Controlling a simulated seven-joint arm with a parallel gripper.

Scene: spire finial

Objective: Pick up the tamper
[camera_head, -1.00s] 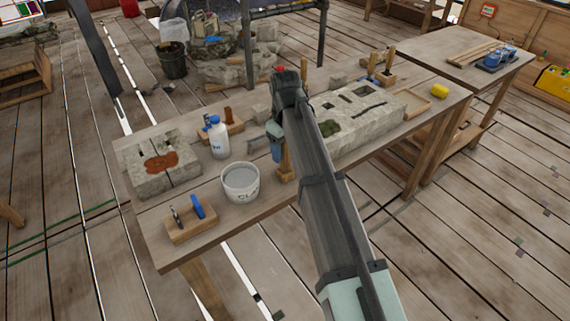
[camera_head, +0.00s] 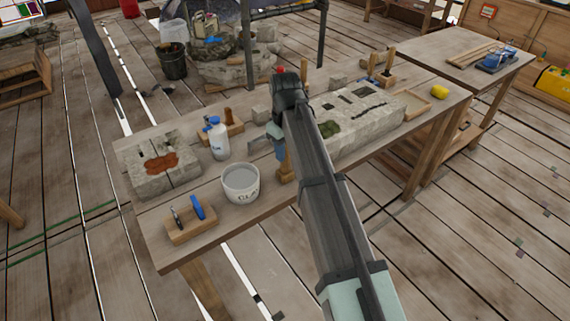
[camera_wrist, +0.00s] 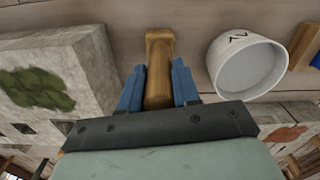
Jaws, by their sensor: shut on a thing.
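The tamper (camera_head: 286,172) is a light wooden tool with a wider block at its foot. In the head view it is upright near the front edge of the table (camera_head: 243,222), partly hidden by my arm. In the wrist view the tamper (camera_wrist: 159,68) is between the two blue fingers of my gripper (camera_wrist: 158,84), which are shut on its shaft. In the head view my gripper (camera_head: 279,152) points down around its upper part. I cannot tell whether its foot touches the tabletop.
A white bucket (camera_head: 241,183) stands close to the left of the tamper. A large stone block (camera_head: 355,120) lies to its right.

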